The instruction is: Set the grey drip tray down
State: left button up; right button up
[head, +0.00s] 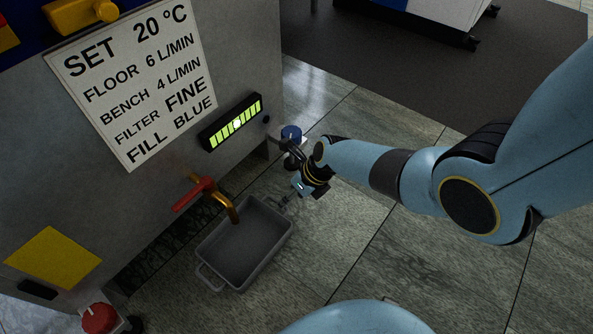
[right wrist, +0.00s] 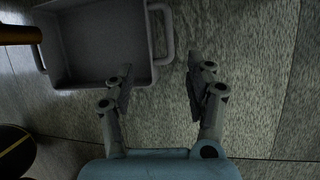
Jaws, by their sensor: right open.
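The grey drip tray (head: 268,258) sits upright and looks empty, on the floor below the brass tap with the red lever. A looped handle shows at each short end. The tray also fills the upper left of the right wrist view (right wrist: 108,83). My right gripper (head: 286,200) is at the tray's far right end, beside that end's handle. In the right wrist view my right gripper (right wrist: 160,65) has its two fingers spread apart. The tray's handle (right wrist: 163,36) lies just beyond and between the fingertips, and no grip on it shows. My left gripper is not in view.
The brass tap with red lever (head: 195,192) reaches out from the grey machine (head: 160,175) over the tray. A blue-topped object (head: 291,132) stands behind my right gripper. A red knob (head: 99,318) is at the lower left. The tiled floor right of the tray is clear.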

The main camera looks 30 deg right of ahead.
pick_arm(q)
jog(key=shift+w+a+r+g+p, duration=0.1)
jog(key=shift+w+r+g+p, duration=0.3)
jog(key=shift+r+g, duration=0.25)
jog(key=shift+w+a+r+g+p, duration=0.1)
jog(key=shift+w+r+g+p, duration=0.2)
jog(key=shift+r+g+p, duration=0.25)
pick_arm(e)
jog(key=shift+v, duration=1.4)
jog(key=s+d+r+n+t+h, duration=0.1)
jog(key=s+r+n, duration=0.2)
jog(key=s+n, duration=0.5)
jog(key=s+r+n+t+h, duration=0.1)
jog(key=s+r+n, duration=0.4)
jog(key=n, duration=0.5)
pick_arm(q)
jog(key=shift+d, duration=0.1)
pick_arm(e)
jog(key=s+r+n+t, duration=0.1)
jog(key=s+r+n, duration=0.3)
jog(key=r+n, duration=0.4)
jog(key=s+r+n+t+h, duration=0.1)
jog(key=s+r+n, duration=0.3)
jog(key=r+n, duration=0.4)
jog(key=shift+d, duration=0.4)
